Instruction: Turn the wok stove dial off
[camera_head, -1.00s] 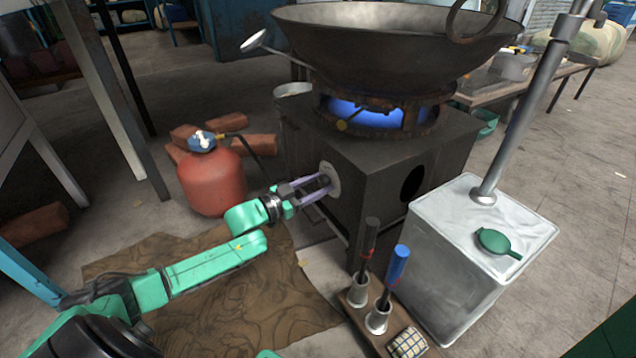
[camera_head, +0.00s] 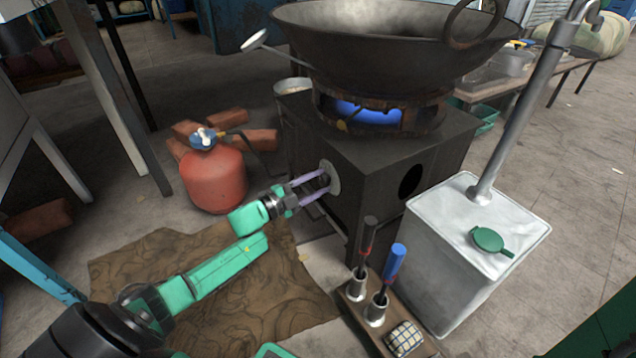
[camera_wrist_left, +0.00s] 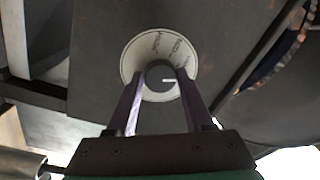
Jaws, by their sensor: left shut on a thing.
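The wok stove (camera_head: 345,150) is a dark metal box with a blue flame (camera_head: 365,112) burning under the wok (camera_head: 390,50). Its dial sits on the left face, on a pale round plate (camera_head: 333,178); the left wrist view shows the dark knob (camera_wrist_left: 161,78) in the middle of the plate with a short white mark. My left gripper (camera_head: 318,185) reaches in from the left. In the left wrist view its two purple fingers (camera_wrist_left: 160,92) are closed on the dial from both sides. The fingers partly cover the plate. My right gripper is not in view.
A red gas cylinder (camera_head: 215,178) stands left of the stove near bricks (camera_head: 255,140). A white metal canister (camera_head: 455,262) with a pipe stands to the right. A wooden holder with two handled tools (camera_head: 395,262) is in front. Brown cloth (camera_head: 260,310) lies on the floor.

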